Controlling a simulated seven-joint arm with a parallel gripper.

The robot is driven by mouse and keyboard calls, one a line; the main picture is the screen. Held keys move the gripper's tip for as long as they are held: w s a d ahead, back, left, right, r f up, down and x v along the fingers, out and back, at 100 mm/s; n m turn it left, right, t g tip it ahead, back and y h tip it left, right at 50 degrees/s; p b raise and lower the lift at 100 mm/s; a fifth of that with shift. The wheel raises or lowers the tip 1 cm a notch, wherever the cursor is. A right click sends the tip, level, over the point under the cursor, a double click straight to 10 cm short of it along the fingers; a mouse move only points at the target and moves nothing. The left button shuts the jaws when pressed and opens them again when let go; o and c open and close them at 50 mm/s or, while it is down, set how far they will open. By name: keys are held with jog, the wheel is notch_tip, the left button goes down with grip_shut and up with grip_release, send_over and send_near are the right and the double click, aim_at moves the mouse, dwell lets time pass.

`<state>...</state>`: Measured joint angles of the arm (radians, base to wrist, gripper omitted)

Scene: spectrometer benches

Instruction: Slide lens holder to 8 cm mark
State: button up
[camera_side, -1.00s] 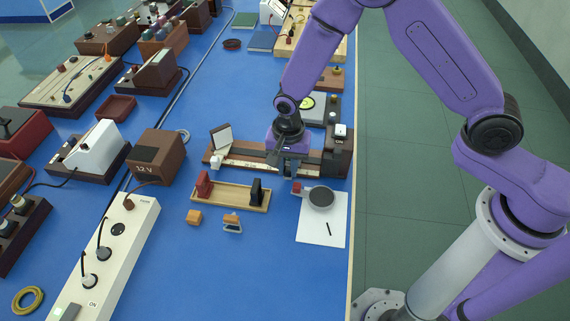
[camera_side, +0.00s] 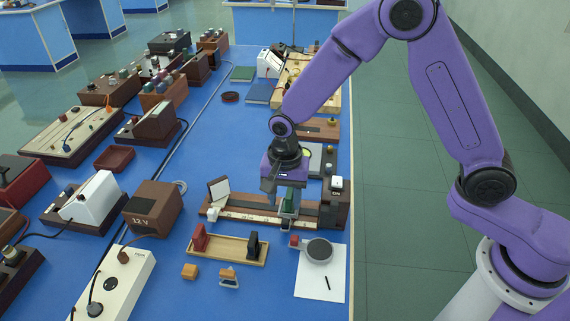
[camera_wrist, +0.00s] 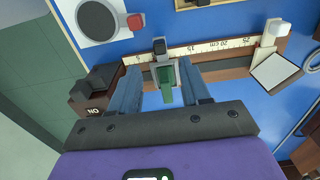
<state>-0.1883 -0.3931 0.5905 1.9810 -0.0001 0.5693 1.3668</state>
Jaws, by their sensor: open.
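The lens holder (camera_side: 288,204), with a green part, stands upright on the wooden rail (camera_side: 222,206), toward the lamp-box end. It also shows in the wrist view (camera_wrist: 164,76), with a grey frame and a dark knob. My gripper (camera_side: 285,195) is above the rail at the holder. In the wrist view my open fingers (camera_wrist: 161,82) appear on either side of the holder, with gaps; I cannot tell how far down they reach. The rail's white scale (camera_wrist: 210,46) reads 20 cm and 25 to the right; the mark at the holder is not readable.
A switch-marked lamp box (camera_side: 336,204) closes the rail's right end. A white screen (camera_side: 219,189) stands at its left. A wooden tray (camera_side: 229,250) with red and black holders and a round grey disc (camera_side: 319,250) on paper lie in front.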

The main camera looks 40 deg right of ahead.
notch_tip(320, 180, up, 10)
dwell(0.4)
jog(key=shift+s, duration=0.1)
jog(key=s+d+r+n, duration=0.1)
jog(key=s+d+n, duration=0.7)
jog(key=s, duration=0.5)
jog(key=s+d+r+n, duration=0.2)
jog(key=s+d+n, duration=0.6)
jog(key=s+n, duration=0.5)
jog(key=shift+d+r+n, duration=0.25)
jog(key=shift+n, duration=0.05)
